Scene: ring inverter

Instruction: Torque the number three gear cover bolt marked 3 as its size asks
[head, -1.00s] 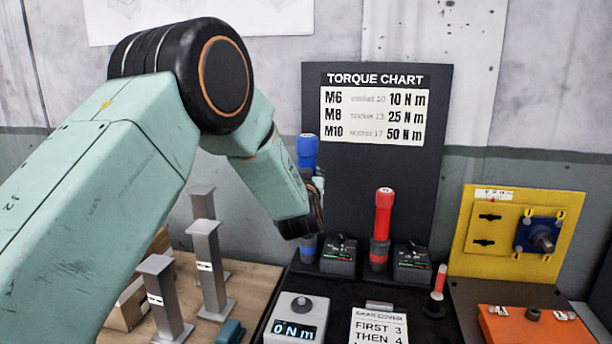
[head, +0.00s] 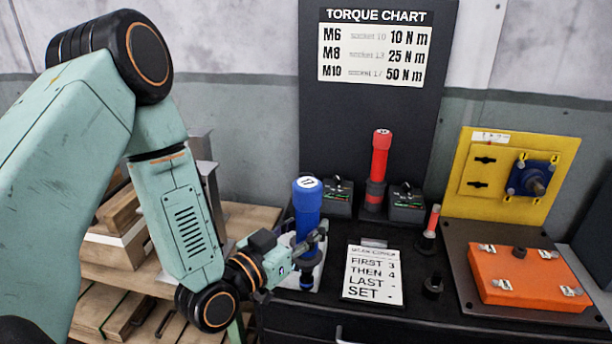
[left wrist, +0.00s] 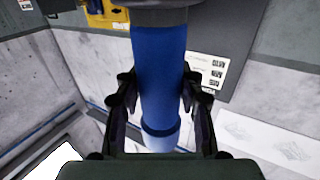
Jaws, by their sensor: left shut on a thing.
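My left gripper (head: 308,250) is shut on the blue torque tool (head: 306,205) and holds it upright at the front left of the black bench. Its white cap carries a mark like 17. In the left wrist view the blue tool (left wrist: 160,75) stands between both fingers (left wrist: 157,105). The gear cover (head: 530,280) is an orange plate at the right with several small white tags; their numbers are too small to read. The torque chart (head: 375,52) lists M6 10, M8 25 and M10 50 N m. A gear cover card (head: 374,275) reads first 3, then 4.
A red torque tool (head: 380,165) stands at the back between two dark boxes (head: 406,200). A small red-topped tool (head: 432,222) and a black ring-like piece (head: 432,286) stand beside the card. A yellow panel (head: 475,185) rises behind the cover. Wooden pallets (head: 120,290) lie left.

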